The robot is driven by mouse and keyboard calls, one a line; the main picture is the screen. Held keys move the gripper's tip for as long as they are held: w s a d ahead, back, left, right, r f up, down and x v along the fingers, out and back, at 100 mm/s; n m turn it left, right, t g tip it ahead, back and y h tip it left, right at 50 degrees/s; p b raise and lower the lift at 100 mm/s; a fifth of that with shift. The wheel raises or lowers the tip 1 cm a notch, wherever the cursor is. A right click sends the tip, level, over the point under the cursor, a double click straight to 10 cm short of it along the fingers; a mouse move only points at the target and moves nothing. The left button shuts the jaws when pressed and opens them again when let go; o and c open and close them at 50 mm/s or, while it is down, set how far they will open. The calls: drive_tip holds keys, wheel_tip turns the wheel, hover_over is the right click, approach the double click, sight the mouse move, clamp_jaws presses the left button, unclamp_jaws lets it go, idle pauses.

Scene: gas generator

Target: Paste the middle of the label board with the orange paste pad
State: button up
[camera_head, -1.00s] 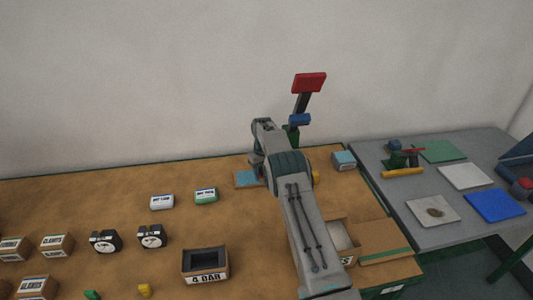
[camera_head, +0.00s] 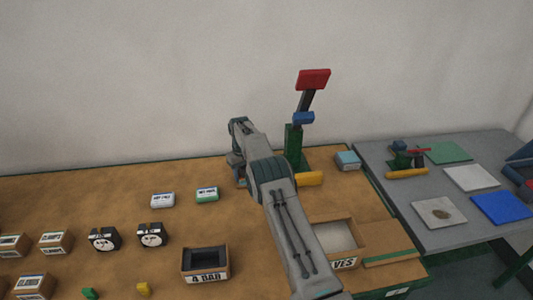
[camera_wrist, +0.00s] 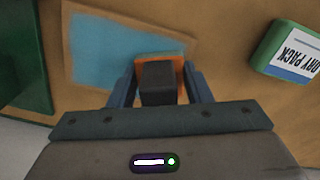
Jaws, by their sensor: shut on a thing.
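My gripper (camera_wrist: 160,78) is shut on the dark handle of the orange paste pad (camera_wrist: 181,72) in the wrist view. The pad's orange edge shows around the handle, between the fingers. The label board (camera_wrist: 100,55), tan with a light blue patch, lies beyond and to the left, and the pad overlaps its lower right part in the picture. Whether the pad touches the board, I cannot tell. In the head view my gripper (camera_head: 237,178) is low over the table, partly behind my arm, and the board is mostly hidden there.
A green press (camera_head: 293,150) with a red-topped lever and yellow bar stands right of my gripper. A blue box (camera_head: 347,160) is farther right. Table lies clear around the packs.

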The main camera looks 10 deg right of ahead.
drive_tip(key=shift+a, duration=0.85)
drive_tip(key=shift+f+b, duration=0.15)
drive_tip(key=shift+b, duration=0.2)
drive_tip(key=shift+d, duration=0.3)
drive_tip(key=shift+s+d+b, duration=0.2)
drive_tip(key=shift+d+b, duration=0.2)
drive_tip(key=shift+d, duration=5.05)
drive_tip(key=shift+d+r, duration=0.25)
drive_tip(key=shift+r, duration=0.05)
wheel_tip(320, 180, up, 3)
drive_tip(key=shift+a+r+p, duration=0.1)
drive_tip(key=shift+r+p, duration=0.1)
drive_tip(key=shift+p, duration=0.6)
wheel_tip(320, 180, up, 4)
drive_tip(key=p, duration=0.2)
drive_tip(key=shift+r+p, duration=0.25)
drive_tip(key=shift+p, duration=0.15)
drive_tip(key=shift+s, duration=0.1)
